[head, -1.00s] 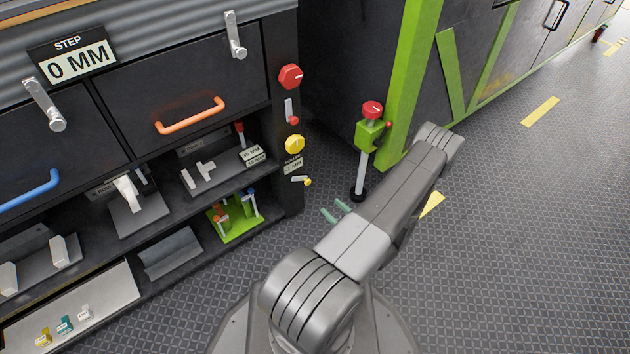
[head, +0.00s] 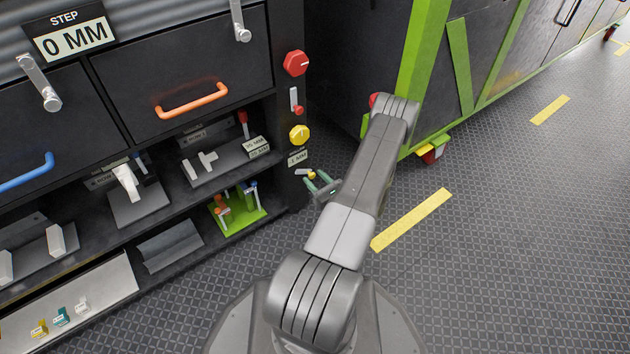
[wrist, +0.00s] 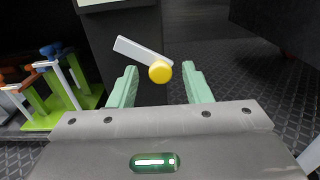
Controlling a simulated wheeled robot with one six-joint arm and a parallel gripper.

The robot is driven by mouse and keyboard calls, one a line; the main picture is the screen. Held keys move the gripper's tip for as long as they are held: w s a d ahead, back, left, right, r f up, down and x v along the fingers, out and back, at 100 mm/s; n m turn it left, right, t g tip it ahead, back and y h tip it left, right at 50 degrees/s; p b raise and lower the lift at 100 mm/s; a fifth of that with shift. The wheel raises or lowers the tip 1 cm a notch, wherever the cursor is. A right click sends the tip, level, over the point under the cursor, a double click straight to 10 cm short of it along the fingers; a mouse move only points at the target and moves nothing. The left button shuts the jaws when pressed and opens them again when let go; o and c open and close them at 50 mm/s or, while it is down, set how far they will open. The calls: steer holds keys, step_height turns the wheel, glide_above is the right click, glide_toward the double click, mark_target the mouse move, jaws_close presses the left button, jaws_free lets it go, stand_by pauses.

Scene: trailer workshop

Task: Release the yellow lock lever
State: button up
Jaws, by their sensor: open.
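The yellow lock lever is a short silver bar with a yellow ball knob (head: 311,175), low on the dark cabinet's end post. In the wrist view the bar (wrist: 138,50) slants down to the right to its yellow knob (wrist: 160,71). My gripper (head: 316,181) is open, its pale green fingers pointing at the lever. In the wrist view the knob appears between the two fingertips, with a gap on each side. I cannot tell whether the fingertips reach as deep as the knob. Nothing is held.
Above the lever sit a yellow knob (head: 299,134), a small red-tipped lever (head: 296,101) and a red knob (head: 295,63). A green rack (head: 238,210) stands on the low shelf at left. A green-framed cabinet (head: 432,60) stands behind my arm. The floor at right is clear.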

steer(key=shift+w+a, duration=0.2)
steer(key=shift+w, duration=0.1)
steer(key=c, duration=0.9)
steer(key=shift+w+d+r+n, duration=0.1)
steer(key=shift+r+n, duration=0.2)
steer(key=shift+n, duration=0.4)
steer(key=shift+w+d+r+n, duration=0.1)
steer(key=shift+r+n, duration=0.15)
steer(key=shift+n, duration=0.45)
steer(key=shift+c, duration=0.2)
jaws_close()
steer(key=o, duration=0.9)
jaws_free()
steer(key=shift+o, duration=0.2)
steer(key=shift+s, duration=0.1)
steer(key=p+v, duration=0.3)
steer(key=v, duration=1)
steer(key=shift+s+d+p, duration=0.25)
steer(key=shift+s+p, duration=0.05)
